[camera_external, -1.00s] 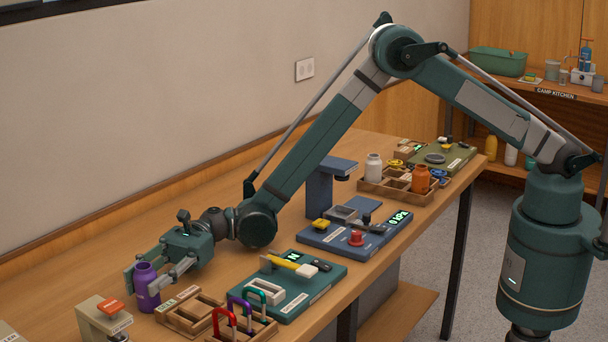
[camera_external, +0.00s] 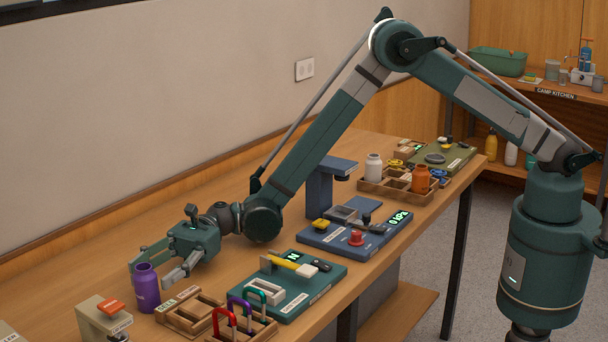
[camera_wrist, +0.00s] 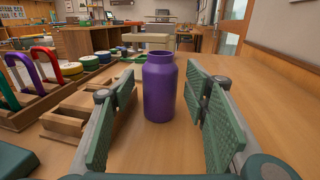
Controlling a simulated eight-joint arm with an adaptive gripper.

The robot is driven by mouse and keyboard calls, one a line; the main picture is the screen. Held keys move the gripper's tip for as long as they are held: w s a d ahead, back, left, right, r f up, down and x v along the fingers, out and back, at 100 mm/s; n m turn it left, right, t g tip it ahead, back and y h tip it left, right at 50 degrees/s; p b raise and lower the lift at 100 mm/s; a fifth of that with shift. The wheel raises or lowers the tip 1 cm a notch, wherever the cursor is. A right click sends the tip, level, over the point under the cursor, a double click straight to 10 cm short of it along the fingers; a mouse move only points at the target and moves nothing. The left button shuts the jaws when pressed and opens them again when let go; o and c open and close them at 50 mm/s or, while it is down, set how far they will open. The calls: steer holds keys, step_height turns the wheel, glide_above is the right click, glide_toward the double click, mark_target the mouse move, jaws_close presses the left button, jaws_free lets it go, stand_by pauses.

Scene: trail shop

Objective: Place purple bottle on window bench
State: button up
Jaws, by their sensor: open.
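The purple bottle (camera_external: 147,288) stands upright on the wooden bench (camera_external: 120,262), near the left end in the external view. In the wrist view the purple bottle (camera_wrist: 159,88) stands just ahead, with its open mouth up. My gripper (camera_external: 158,268) is open at bench height. In the wrist view its green pads (camera_wrist: 158,115) are spread to the left and right, with a gap on each side of the bottle. The bottle is upright and apart from both pads. I cannot tell which surface is the window bench.
A wooden divided tray (camera_external: 190,312) sits close beside the bottle. A rack with coloured carabiners (camera_external: 240,318) and a beige clamp device (camera_external: 102,318) are near. A green board with a yellow tool (camera_external: 296,285) lies further right. Bare bench lies along the wall.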

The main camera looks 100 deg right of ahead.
steer(key=shift+v, duration=2.15)
steer(key=shift+s+a+r+n, duration=0.1)
steer(key=shift+r+n, duration=0.05)
steer(key=shift+r, duration=0.25)
steer(key=shift+s+a+r+n, duration=0.1)
steer(key=shift+r+n, duration=0.05)
steer(key=shift+r, duration=0.2)
steer(key=s+d+r+n+g+h, duration=0.1)
steer(key=s+r+n+h, duration=0.4)
steer(key=s+r, duration=0.75)
steer(key=s+r+n+g+h, duration=0.1)
steer(key=s+r+n+h, duration=0.1)
steer(key=s+r+n, duration=0.95)
steer(key=s+d+f+n+h, duration=0.2)
steer(key=s+d, duration=0.2)
steer(key=s, duration=1)
steer(key=s+d+f+n+h, duration=0.2)
steer(key=s+d, duration=0.3)
steer(key=s, duration=0.9)
steer(key=s+d+f+n+h, duration=0.2)
steer(key=s+d+n+h, duration=0.1)
steer(key=s, duration=1.2)
steer(key=shift+d+n+g+h, duration=0.4)
steer(key=shift+d+h, duration=0.1)
steer(key=shift+d, duration=0.5)
